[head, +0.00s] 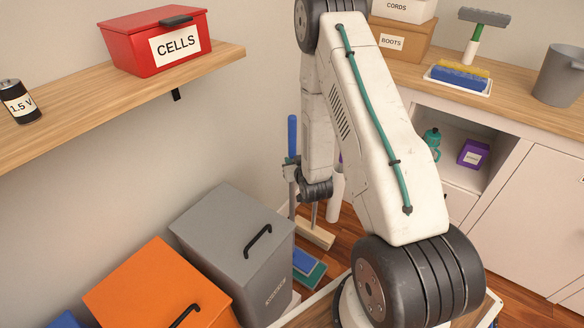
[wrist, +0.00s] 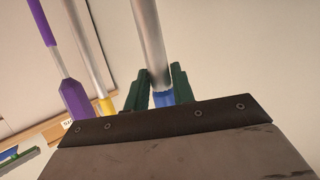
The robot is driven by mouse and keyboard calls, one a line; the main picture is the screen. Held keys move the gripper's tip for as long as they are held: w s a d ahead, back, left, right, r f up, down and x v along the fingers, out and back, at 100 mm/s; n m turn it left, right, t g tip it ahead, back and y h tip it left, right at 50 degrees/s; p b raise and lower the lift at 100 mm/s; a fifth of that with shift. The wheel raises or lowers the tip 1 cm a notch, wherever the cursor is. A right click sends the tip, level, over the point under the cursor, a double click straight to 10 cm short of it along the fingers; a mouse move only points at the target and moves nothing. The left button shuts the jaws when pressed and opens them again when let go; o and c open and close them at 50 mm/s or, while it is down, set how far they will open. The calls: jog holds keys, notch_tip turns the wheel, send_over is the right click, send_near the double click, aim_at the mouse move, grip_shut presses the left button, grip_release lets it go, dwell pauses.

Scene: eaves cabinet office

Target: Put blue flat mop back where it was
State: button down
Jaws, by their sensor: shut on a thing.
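The blue flat mop shows in the head view as an upright blue handle (head: 292,135) between the grey bin and my arm. A blue flat head (head: 306,261) with a teal edge lies low by the floor below it; the pole between them is partly hidden. In the wrist view, my gripper's green fingers (wrist: 158,92) are shut around the mop's grey pole (wrist: 148,40) at its blue collar (wrist: 164,97).
A purple-handled tool (wrist: 75,97) and a pole with a yellow collar (wrist: 106,104) stand left of the held pole. A grey bin (head: 225,235) and an orange bin (head: 155,290) stand close by. A beige broom head (head: 316,233) is beside the mop head. A shelf (head: 225,54) juts out above.

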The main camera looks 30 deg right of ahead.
jog(key=shift+s+f, duration=0.1)
jog(key=shift+f, duration=1.6)
jog(key=c, duration=1.2)
grip_release()
jog(key=shift+f, duration=0.15)
